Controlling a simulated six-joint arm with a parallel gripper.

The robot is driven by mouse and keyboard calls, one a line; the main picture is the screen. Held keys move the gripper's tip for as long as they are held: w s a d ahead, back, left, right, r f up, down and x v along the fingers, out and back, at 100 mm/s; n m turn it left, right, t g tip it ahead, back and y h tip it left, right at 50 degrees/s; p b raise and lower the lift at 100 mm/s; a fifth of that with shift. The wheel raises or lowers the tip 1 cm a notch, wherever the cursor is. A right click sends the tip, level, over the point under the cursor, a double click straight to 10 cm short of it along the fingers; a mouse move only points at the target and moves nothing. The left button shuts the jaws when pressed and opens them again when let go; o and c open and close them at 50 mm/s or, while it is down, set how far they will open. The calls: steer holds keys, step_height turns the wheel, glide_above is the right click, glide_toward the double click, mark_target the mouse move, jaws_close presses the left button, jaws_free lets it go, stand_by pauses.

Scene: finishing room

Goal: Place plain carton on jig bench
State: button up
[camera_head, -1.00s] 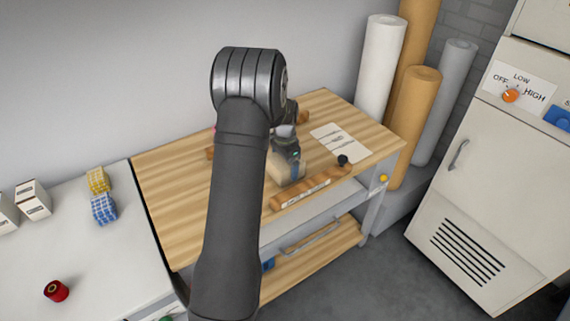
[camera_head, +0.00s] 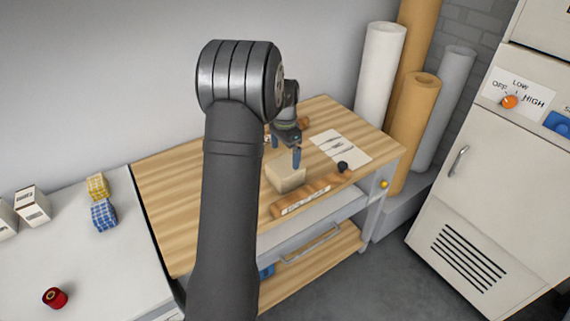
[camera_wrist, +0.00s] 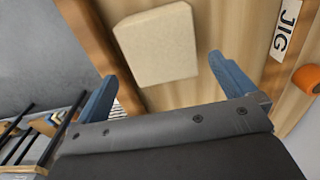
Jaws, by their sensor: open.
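The plain carton (camera_head: 285,176) is a tan, unmarked box. It rests on the wooden top of the jig bench (camera_head: 190,215), just behind the bench's front wooden rail. In the wrist view the carton (camera_wrist: 157,45) lies just beyond my fingertips. My gripper (camera_head: 283,152) is above and beside the carton, partly hidden by my arm. In the wrist view my gripper (camera_wrist: 162,70) has its blue fingers spread wide, with a gap to the carton on both sides. A JIG label (camera_wrist: 287,25) shows beside it.
A printed sheet (camera_head: 340,146) and a black knob (camera_head: 343,167) are right of the carton. Tall rolls (camera_head: 381,75) stand behind the bench's right end. A white table (camera_head: 100,260) at left holds blue (camera_head: 104,214) and yellow (camera_head: 97,186) checked boxes, white cartons and a red spool (camera_head: 55,298).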

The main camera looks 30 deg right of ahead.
steer(key=shift+r, duration=1.8)
steer(key=a+f+n+g, duration=0.1)
steer(key=n, duration=0.1)
steer(key=s+a+f+n+g+h, duration=0.1)
steer(key=a+n, duration=0.1)
steer(key=s+a+f+n+g+h, duration=0.1)
steer(key=f+n, duration=0.1)
steer(key=n, duration=0.1)
steer(key=shift+s+a, duration=0.1)
steer(key=shift+a, duration=0.3)
steer(key=s+a+f+n+g+h, duration=0.2)
steer(key=a+n+h, duration=0.1)
steer(key=n, duration=0.4)
steer(key=n+t+h, duration=0.5)
steer(key=n+h, duration=0.3)
steer(key=n, duration=1.4)
glide_toward(273, 172)
steer(key=shift+h, duration=0.3)
steer(key=x, duration=0.9)
steer(key=shift+f, duration=0.3)
steer(key=shift+x, duration=3.05)
steer(key=shift+w+r, duration=0.15)
steer(key=shift+w, duration=0.05)
steer(key=c, duration=0.9)
